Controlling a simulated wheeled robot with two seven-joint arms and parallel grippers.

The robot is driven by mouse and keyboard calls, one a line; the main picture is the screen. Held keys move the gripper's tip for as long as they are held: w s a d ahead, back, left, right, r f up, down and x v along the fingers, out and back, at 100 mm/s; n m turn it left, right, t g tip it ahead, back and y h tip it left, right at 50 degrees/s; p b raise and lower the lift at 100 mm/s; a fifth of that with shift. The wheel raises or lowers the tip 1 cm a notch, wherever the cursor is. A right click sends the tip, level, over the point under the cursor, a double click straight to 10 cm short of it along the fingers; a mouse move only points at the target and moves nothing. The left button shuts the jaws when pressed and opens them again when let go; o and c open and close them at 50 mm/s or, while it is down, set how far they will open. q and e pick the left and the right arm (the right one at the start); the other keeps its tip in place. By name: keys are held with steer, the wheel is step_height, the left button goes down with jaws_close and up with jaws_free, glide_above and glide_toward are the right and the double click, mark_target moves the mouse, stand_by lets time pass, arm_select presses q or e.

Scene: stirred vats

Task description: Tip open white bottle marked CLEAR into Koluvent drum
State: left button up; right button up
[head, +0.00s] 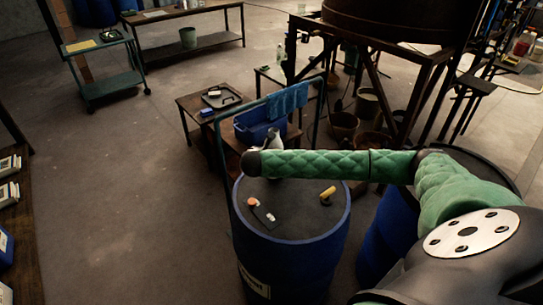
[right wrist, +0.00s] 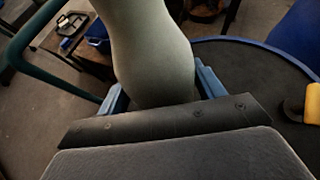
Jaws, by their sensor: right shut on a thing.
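A pale grey-white bottle (right wrist: 150,45) is between the blue jaws of my right gripper (right wrist: 160,88), which is shut on it. The bottle's top is cut off in the right wrist view, and no marking on it shows. In the head view a small pale part of the bottle (head: 275,137) shows past my wrist, near the far rim of a blue drum. This blue drum (head: 290,262) has a dark top and a pale label, partly cut off, that I cannot read. My left gripper is not in view.
On the drum top are a yellow-handled item (head: 327,195), an orange-ended item (head: 253,202) and a small white piece. A green rail rises at the drum's left. Behind stand a blue bin (head: 259,128) and blue cloth (head: 287,100). Another blue drum (head: 385,240) is at right. Floor at left is clear.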

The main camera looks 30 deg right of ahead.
steer(key=shift+w+d+r+t+h+p, duration=0.15)
steer(key=shift+d+r+h+p, duration=0.1)
steer(key=shift+r+p, duration=0.15)
steer(key=shift+w+d+r+t+h+p, duration=0.1)
steer(key=shift+r+t+h+p, duration=0.05)
steer(key=shift+r+h+p, duration=0.15)
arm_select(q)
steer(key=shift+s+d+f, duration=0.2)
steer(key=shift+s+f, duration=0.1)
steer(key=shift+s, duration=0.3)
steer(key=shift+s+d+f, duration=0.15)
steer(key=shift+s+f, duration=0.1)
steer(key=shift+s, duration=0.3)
